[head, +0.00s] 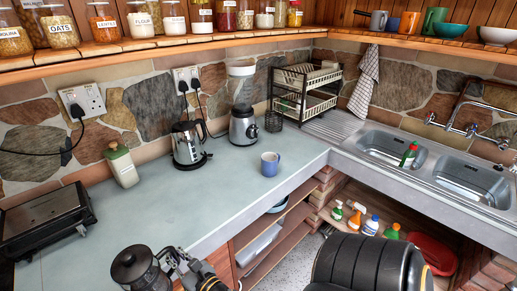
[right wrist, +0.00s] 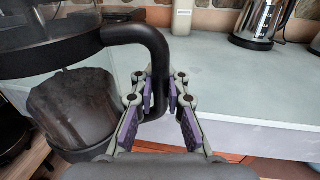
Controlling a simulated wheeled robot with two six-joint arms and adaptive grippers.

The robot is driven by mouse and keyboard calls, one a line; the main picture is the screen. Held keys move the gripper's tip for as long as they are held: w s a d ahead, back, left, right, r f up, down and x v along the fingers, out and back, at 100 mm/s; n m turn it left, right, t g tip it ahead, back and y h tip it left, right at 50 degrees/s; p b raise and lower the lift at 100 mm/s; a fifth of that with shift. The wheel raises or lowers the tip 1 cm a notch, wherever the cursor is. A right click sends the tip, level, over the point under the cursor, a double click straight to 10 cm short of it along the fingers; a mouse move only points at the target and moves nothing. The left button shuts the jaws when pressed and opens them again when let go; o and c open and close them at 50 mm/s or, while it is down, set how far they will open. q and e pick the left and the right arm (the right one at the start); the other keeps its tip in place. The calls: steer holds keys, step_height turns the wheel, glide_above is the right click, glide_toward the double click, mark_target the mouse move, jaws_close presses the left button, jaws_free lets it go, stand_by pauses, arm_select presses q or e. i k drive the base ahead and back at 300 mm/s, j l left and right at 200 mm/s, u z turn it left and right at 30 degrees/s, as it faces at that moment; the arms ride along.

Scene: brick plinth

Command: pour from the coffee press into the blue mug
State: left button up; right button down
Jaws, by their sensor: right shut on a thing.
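The blue mug (head: 268,166) stands upright on the grey-green counter, near its front edge, in the head view. The coffee press (head: 137,268), dark with a black lid, is at the bottom of the head view, in front of the counter. My right gripper (head: 172,262) is beside it. In the right wrist view the right gripper (right wrist: 158,95) is shut on the black handle of the press (right wrist: 75,105), whose dark body fills the left side. The press is left of the mug and well apart from it. My left gripper is not in view.
On the counter (head: 110,215) stand a kettle (head: 188,145), a grinder-like appliance (head: 243,125), a cream bottle (head: 121,165) and a black toaster-like appliance (head: 45,215). A dish rack (head: 306,90) and sink (head: 395,147) are to the right. Counter left of the mug is clear.

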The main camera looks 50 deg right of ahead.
mark_target(270, 160)
steer(key=z, duration=1.8)
